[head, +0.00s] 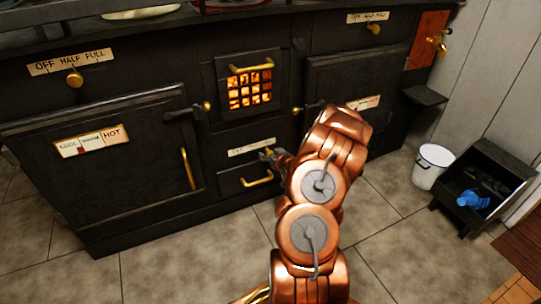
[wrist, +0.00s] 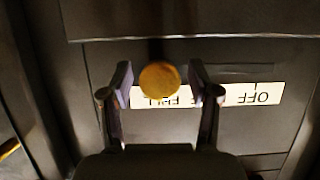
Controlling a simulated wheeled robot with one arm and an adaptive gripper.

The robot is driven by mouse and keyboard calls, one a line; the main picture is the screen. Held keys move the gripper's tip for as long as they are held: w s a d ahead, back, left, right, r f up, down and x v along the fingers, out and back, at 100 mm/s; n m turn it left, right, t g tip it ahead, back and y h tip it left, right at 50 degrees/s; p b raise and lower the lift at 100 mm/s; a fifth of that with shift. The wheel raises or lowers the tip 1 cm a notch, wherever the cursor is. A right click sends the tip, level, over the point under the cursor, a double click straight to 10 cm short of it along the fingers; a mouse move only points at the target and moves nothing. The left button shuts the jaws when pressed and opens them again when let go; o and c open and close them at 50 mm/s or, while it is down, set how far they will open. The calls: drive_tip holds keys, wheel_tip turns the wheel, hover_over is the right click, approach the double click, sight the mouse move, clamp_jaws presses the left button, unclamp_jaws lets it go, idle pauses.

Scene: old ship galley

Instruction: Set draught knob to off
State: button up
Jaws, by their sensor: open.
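The draught knob (wrist: 158,80) is a round brass knob in the wrist view, in front of an upside-down label plate (wrist: 262,95). It sits by the word FULL, at the far end from OFF. My gripper (wrist: 161,84) is open, with one dark finger on each side of the knob; whether they touch it I cannot tell. The right finger covers the middle of the plate. In the head view my gripper (head: 277,156) is at the stove's lower middle, by the right end of the same plate (head: 251,145). The knob's brass just shows there.
A brass drawer handle (head: 257,179) is just below the plate, and the glowing fire grate (head: 250,88) is above. Other brass knobs with OFF HALF FULL plates are at upper left (head: 75,78) and upper right (head: 374,28). A white bucket (head: 431,166) stands at right.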

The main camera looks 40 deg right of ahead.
clamp_jaws()
idle(0.4)
